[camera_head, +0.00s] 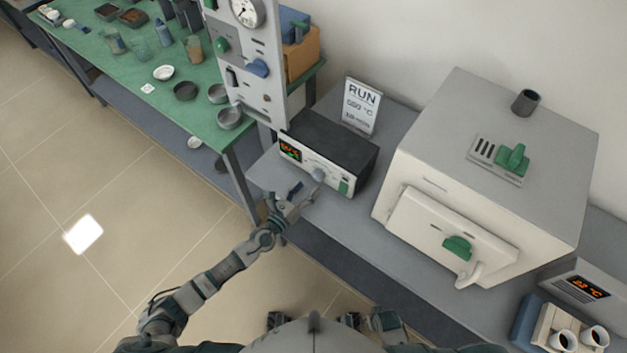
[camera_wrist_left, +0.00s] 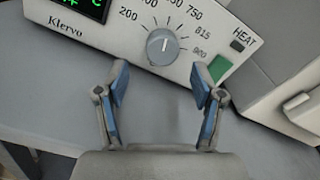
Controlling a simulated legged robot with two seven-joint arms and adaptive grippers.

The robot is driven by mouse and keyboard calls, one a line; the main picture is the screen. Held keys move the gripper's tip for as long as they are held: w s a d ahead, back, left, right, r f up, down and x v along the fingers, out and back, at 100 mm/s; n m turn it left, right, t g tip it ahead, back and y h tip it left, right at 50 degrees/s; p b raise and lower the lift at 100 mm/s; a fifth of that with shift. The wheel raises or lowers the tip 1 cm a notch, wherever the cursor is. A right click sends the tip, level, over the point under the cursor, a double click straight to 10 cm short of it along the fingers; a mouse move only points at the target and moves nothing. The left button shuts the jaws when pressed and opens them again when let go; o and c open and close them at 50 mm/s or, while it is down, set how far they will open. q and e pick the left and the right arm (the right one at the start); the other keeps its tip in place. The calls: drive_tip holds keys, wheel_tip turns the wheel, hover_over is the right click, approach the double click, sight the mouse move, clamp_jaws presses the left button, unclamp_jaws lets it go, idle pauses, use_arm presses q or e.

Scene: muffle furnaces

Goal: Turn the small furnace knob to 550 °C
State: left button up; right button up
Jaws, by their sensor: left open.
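The small control unit (camera_head: 330,145) has a dark top and a pale front panel with a lit display. Its round grey knob (camera_head: 318,174) sits on that panel. In the left wrist view the knob (camera_wrist_left: 162,46) is ringed by a printed dial from 200 to 900, its upper middle marks partly cut off. A pale line on the knob points roughly upward; the exact value is not readable. My left gripper (camera_head: 300,193) is open and empty in front of the panel. In the left wrist view its blue-padded fingers (camera_wrist_left: 160,84) stand apart, below the knob and not touching it.
A sign (camera_head: 361,106) reading RUN and a blurred temperature stands behind the unit. A green HEAT switch (camera_wrist_left: 219,68) is right of the knob. A large white furnace (camera_head: 500,160) stands to the right, and a tall gauge panel (camera_head: 248,60) to the left. Bare grey bench lies in front.

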use_arm(q)
drive_tip(key=v, duration=0.7)
drive_tip(key=shift+a, duration=0.1)
drive_tip(key=s+a+f+n+g+y+p, duration=0.1)
drive_tip(key=s+a+f+n+g+y, duration=0.15)
drive_tip(key=a+f+n+y, duration=0.65)
drive_tip(key=s+a+f+n+g+y, duration=0.15)
drive_tip(key=s+a+f+n, duration=0.3)
drive_tip(key=f+n, duration=0.8)
drive_tip(key=s+f+n+g, duration=0.4)
drive_tip(key=s+f+n, duration=0.2)
drive_tip(key=s, duration=0.6)
drive_tip(key=s+f+n+g, duration=0.5)
drive_tip(key=s+f+n, duration=0.2)
drive_tip(key=s, duration=0.5)
drive_tip(key=shift+s+a+f+n+p, duration=0.25)
drive_tip(key=shift+a+f+n+p, duration=0.15)
drive_tip(key=shift+n, duration=0.25)
use_arm(e)
drive_tip(key=s+f, duration=0.1)
drive_tip(key=f, duration=0.1)
drive_tip(key=s+f, duration=0.1)
drive_tip(key=shift+s+d+f, duration=0.2)
drive_tip(key=shift+s+f, duration=0.1)
drive_tip(key=shift+f, duration=0.1)
